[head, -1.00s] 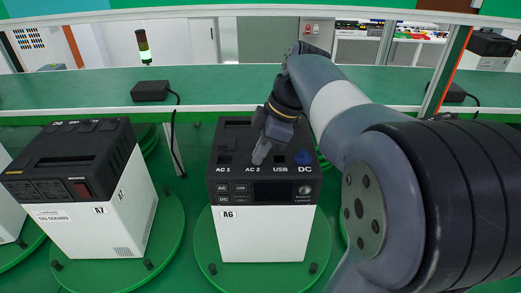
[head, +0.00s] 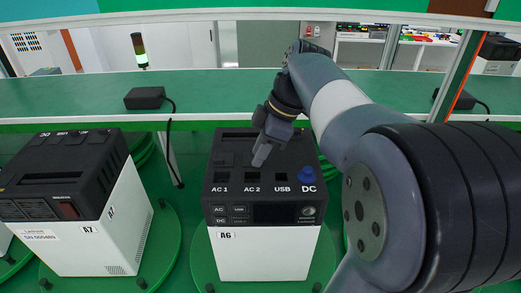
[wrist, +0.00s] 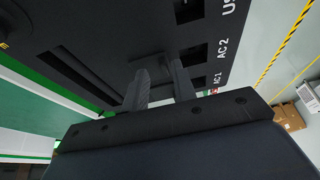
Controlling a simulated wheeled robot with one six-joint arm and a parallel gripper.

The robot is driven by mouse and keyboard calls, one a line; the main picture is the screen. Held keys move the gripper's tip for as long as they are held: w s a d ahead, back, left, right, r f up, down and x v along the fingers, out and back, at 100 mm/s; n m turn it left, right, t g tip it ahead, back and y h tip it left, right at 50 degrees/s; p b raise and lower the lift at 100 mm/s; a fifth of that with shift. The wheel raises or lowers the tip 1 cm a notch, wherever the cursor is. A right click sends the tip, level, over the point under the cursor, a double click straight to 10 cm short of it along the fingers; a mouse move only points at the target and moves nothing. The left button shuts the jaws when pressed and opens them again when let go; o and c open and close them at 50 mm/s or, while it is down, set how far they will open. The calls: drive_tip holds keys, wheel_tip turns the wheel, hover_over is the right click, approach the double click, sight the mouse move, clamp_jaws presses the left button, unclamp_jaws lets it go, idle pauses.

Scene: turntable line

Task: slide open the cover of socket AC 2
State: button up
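Unit A6 (head: 268,252), white with a black top, stands on a green turntable. Its top has the AC 2 socket (head: 252,177) between AC 1 (head: 221,177) and USB (head: 281,178), each a dark square. In the wrist view the AC 2 socket (wrist: 194,53) is beside its printed label. I cannot tell whether its cover is open or shut. My gripper (head: 260,160) points down over the top, just behind AC 2 in the head view. In the wrist view its two fingers (wrist: 160,72) are apart with nothing between them. Whether they touch the top is unclear.
Unit A7 (head: 130,225) is on another turntable to the left. A green shelf (head: 210,88) runs behind with a black adapter box (head: 145,98) and cable.

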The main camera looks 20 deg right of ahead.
drive_tip(key=v, duration=1)
drive_tip(key=shift+s+d+r, duration=0.1)
drive_tip(key=shift+r, duration=0.3)
